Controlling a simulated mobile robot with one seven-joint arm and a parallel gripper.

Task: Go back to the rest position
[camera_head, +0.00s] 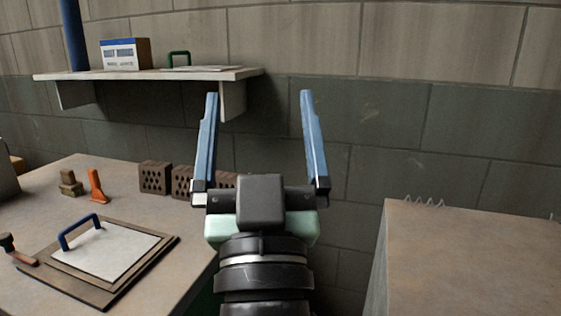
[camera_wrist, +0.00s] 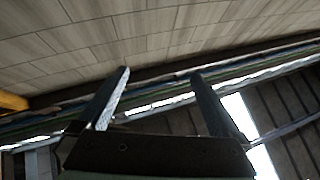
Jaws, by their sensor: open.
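My gripper (camera_head: 258,95) is raised in the middle of the head view, with its two blue fingers spread wide apart and pointing up. Nothing is between the fingers. In the wrist view my gripper (camera_wrist: 159,75) is also open and empty, facing the upper block wall (camera_wrist: 150,45) and the roof. In the head view it stands in front of the block wall (camera_head: 430,110), over the gap between the two work surfaces.
A table (camera_head: 190,215) at left bears several hollow bricks (camera_head: 155,178), an orange tool (camera_head: 96,186) and a board with a blue-handled plate (camera_head: 105,250). A shelf (camera_head: 215,76) holds a box (camera_head: 125,54) and a green handle (camera_head: 179,57). Another surface (camera_head: 470,255) stands at right.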

